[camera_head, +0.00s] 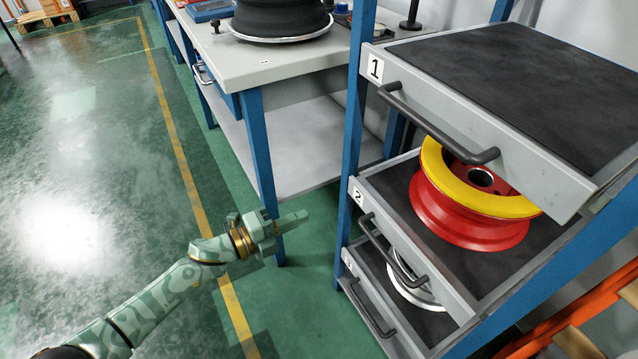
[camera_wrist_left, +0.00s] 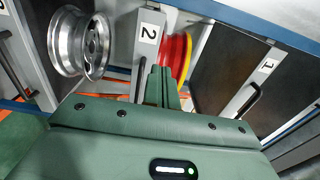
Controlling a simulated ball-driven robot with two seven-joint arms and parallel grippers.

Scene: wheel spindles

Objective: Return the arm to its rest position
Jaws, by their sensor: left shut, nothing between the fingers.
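My left arm comes in from the lower left in the head view. Its green gripper (camera_head: 296,218) is shut and empty, in the open space left of the drawer rack and in front of the workbench leg. In the left wrist view the shut fingers (camera_wrist_left: 162,86) point toward the rack, around the drawer labelled 2. The gripper touches nothing that I can see. My right gripper does not show in either view.
The rack has drawers 1 (camera_head: 440,105), 2 (camera_head: 405,255) and 3 (camera_head: 370,310). A red-yellow wheel (camera_head: 470,215) sits in drawer 2, a silver wheel (camera_wrist_left: 78,42) in drawer 3. A workbench (camera_head: 225,60) holds a tyre (camera_head: 280,18). Green floor (camera_head: 90,190) at left is clear.

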